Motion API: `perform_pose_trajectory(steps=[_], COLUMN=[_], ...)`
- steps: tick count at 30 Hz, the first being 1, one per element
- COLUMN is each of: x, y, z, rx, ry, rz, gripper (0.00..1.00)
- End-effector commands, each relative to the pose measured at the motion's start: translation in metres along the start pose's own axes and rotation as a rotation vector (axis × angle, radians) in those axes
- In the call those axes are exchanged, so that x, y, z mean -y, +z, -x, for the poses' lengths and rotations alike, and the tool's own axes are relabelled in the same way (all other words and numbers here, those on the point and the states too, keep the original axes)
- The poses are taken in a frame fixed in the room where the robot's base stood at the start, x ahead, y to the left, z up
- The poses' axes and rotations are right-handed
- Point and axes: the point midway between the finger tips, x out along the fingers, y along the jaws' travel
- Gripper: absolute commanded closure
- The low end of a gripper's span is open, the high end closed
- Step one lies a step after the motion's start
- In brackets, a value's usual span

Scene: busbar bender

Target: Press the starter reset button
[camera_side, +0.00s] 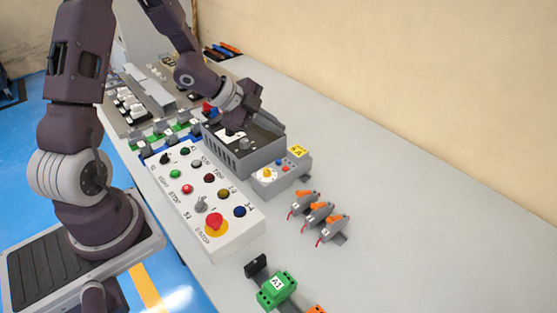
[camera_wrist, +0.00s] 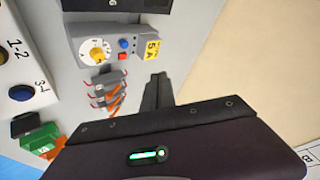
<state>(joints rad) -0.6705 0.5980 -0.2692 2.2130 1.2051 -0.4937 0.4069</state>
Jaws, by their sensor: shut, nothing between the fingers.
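The starter (camera_side: 275,178) is a grey box with a yellow dial on a white face, on the bench to the right of the large button panel. In the wrist view the starter (camera_wrist: 88,28) shows its yellow dial (camera_wrist: 97,51), a blue button (camera_wrist: 123,43), a red button (camera_wrist: 122,57) and a yellow "5 A" label (camera_wrist: 152,49). No button label is readable as reset. My gripper (camera_side: 278,127) is shut and empty, raised above and beyond the starter in the side view. In the wrist view my gripper (camera_wrist: 157,78) appears below and right of the buttons, apart from them.
A large dark-topped grey unit (camera_side: 240,155) stands directly behind the starter. The button panel (camera_side: 235,236) with a red emergency stop (camera_side: 215,221) lies to the left. Orange-levered connectors (camera_side: 318,213) and a green terminal block (camera_side: 276,289) sit in front. The bench at right is clear.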

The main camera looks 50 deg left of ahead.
Motion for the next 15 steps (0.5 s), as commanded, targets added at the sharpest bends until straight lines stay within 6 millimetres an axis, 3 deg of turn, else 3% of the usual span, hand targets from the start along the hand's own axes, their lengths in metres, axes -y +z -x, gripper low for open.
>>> perform_pose_trajectory(steps=[15], x=[-0.033], y=[0.035], z=[-0.046], rx=[0.005], ry=[-0.001], rz=[0.0], gripper=[1.0])
